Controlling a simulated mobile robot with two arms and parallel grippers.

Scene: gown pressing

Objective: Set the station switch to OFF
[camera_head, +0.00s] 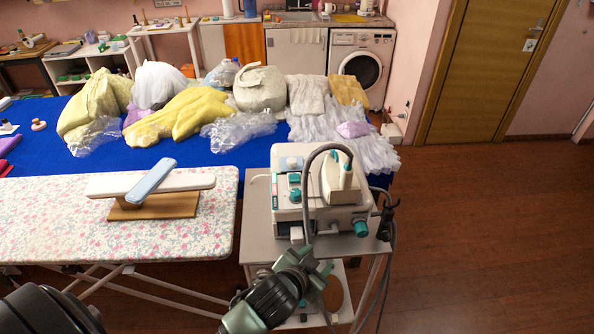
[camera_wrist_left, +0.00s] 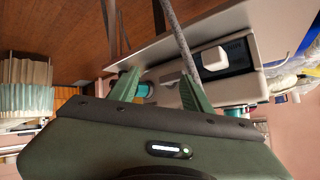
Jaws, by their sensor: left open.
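The ironing station (camera_head: 308,222) is a white and teal box on a small grey trolley table, with an iron (camera_head: 341,178) resting on top. In the left wrist view the station (camera_wrist_left: 225,88) shows its front, with a dark panel carrying a white rocker switch (camera_wrist_left: 214,59). Its exact setting cannot be read. My left gripper (camera_head: 309,260) is in front of and below the station's front face. In the left wrist view its green fingers (camera_wrist_left: 160,84) are apart with nothing clearly held, close to the station front and left of the switch. My right gripper is not seen.
A grey hose (camera_head: 309,190) arches over the station and hangs close to my left gripper. A floral ironing board (camera_head: 120,235) with a sleeve board (camera_head: 153,207) is at left. Blue cloth with bagged garments lies behind. The floor at right is clear.

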